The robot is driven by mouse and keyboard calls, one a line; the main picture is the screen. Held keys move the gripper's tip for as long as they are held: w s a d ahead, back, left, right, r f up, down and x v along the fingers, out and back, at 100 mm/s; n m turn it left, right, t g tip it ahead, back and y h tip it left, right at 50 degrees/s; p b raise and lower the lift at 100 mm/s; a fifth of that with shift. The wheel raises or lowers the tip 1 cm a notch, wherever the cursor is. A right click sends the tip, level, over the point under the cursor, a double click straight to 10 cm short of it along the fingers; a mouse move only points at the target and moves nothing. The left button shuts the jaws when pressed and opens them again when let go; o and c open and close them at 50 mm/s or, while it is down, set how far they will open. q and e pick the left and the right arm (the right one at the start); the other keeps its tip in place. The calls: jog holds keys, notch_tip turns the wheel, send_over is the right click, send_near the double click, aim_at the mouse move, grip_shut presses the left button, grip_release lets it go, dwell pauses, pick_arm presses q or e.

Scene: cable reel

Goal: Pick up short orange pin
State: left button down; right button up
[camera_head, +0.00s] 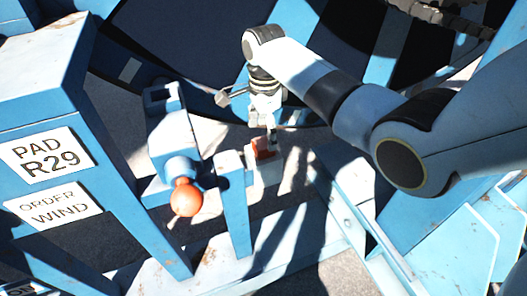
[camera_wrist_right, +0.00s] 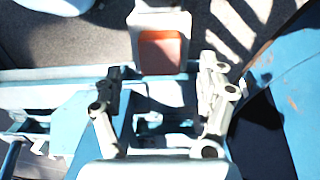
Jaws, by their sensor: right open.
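An orange piece (camera_head: 265,147) shows at a pale block or holder (camera_head: 264,172) below my right gripper. In the right wrist view it is an orange rectangular face (camera_wrist_right: 161,50) framed by the white holder (camera_wrist_right: 160,16). I cannot tell for sure whether this is the short orange pin. My right gripper (camera_head: 271,134) points down close above it in the head view, partly covering it. In the right wrist view my right gripper (camera_wrist_right: 162,92) has its fingers spread, with nothing held between them; the orange face lies beyond the tips. My left gripper is not in view.
An orange ball (camera_head: 186,199) sits on the end of a blue fixture (camera_head: 174,140) to the left. A blue post (camera_head: 233,200) stands between it and the holder. A blue cabinet with a "PAD R29" sign (camera_head: 45,155) is at far left. The large reel (camera_head: 180,45) is behind.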

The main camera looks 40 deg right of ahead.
aim_at(264, 142)
notch_tip(264, 142, down, 5)
jog(key=shift+a, duration=0.15)
grip_shut()
dwell(0.5)
